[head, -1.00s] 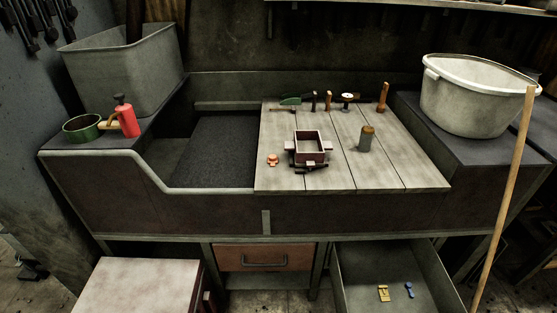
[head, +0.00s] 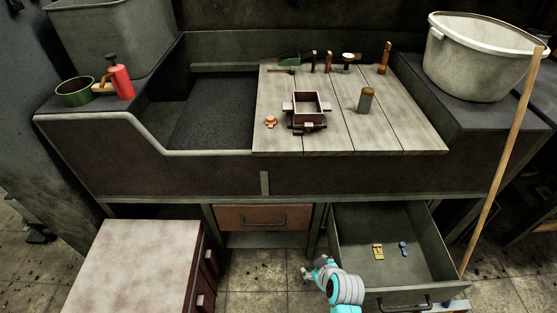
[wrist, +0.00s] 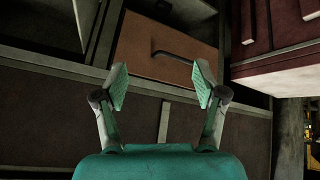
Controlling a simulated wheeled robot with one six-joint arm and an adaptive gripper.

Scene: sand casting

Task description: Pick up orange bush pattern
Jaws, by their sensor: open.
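The small orange bush pattern (head: 271,121) stands on the left part of the wooden board (head: 400,135) on the bench, just left of the dark red moulding box (head: 308,107). My gripper (head: 308,275) is low in front of the bench, beside the open drawer, well below and apart from the pattern. In the wrist view my gripper (wrist: 160,88) is open and empty, with the orange-brown closed drawer (wrist: 165,50) behind its fingers. The pattern is not in the wrist view.
An open drawer (head: 350,262) juts out at the right, holding a yellow piece (head: 378,251) and a blue piece (head: 403,248). A pale-topped cabinet (head: 135,265) stands at left. A grey-brown cylinder (head: 366,100) stands on the board. A wooden pole (head: 505,155) leans at right.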

